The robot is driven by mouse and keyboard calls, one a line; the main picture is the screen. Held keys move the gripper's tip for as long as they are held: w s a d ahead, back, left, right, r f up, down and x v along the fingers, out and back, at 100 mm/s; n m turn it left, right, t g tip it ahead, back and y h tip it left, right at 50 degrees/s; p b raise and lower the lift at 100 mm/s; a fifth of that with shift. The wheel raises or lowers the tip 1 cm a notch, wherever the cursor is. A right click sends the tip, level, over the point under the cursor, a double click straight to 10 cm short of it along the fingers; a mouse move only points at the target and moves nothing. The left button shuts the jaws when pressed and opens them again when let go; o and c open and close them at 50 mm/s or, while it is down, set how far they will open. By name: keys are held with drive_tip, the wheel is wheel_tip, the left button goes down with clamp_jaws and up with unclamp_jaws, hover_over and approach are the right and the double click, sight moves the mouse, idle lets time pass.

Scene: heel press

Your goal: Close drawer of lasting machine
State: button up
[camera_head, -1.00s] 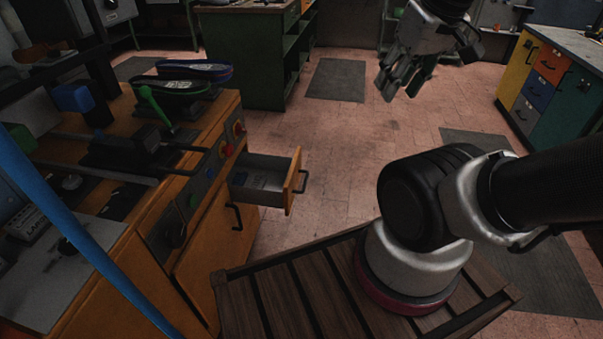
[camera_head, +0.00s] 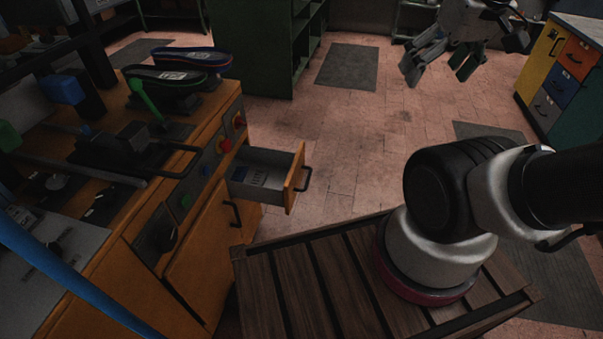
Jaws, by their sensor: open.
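The lasting machine (camera_head: 205,215) is an orange cabinet at the left, with knobs and buttons on its front and insole-shaped pieces on top. Its drawer (camera_head: 290,185) is pulled out to the right and stands open. The drawer has an orange front with a dark handle (camera_head: 304,180) and a grey inside with a small blue item and labels. My gripper (camera_head: 437,80) is at the top right, raised above the floor, open and empty. It is well apart from the drawer, up and to the right of it.
My slatted wooden base top and arm fill the lower right. A green shelf unit (camera_head: 235,50) stands behind the machine. A cabinet with yellow, orange and blue fronts (camera_head: 537,72) is at the right. Bare tiled floor (camera_head: 345,140) lies between the drawer and my gripper.

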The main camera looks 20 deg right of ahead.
drive_tip(key=f+g, duration=0.1)
drive_tip(key=w+d+f+m+g, duration=0.1)
drive_tip(key=f, duration=0.1)
drive_tip(key=d+f+g, duration=0.1)
drive_tip(key=f, duration=0.1)
drive_tip(key=shift+w+f, duration=0.25)
drive_tip(key=shift+w, duration=0.15)
drive_tip(key=c, duration=1)
drive_tip(key=f, duration=0.1)
drive_tip(key=w+f+m+g+y, duration=0.1)
drive_tip(key=w+f+g, duration=0.1)
drive_tip(key=f, duration=0.1)
drive_tip(key=shift+w+m, duration=0.2)
drive_tip(key=shift+m, duration=0.2)
clamp_jaws()
drive_tip(key=m+t+y, duration=0.5)
drive_tip(key=m+y, duration=0.2)
drive_tip(key=m, duration=1.4)
approach(300, 163)
wheel_tip(300, 163, down, 3)
drive_tip(key=a, duration=0.1)
drive_tip(key=shift+w+a+f, duration=0.1)
drive_tip(key=shift+w+a, duration=0.6)
drive_tip(key=shift+a, duration=0.25)
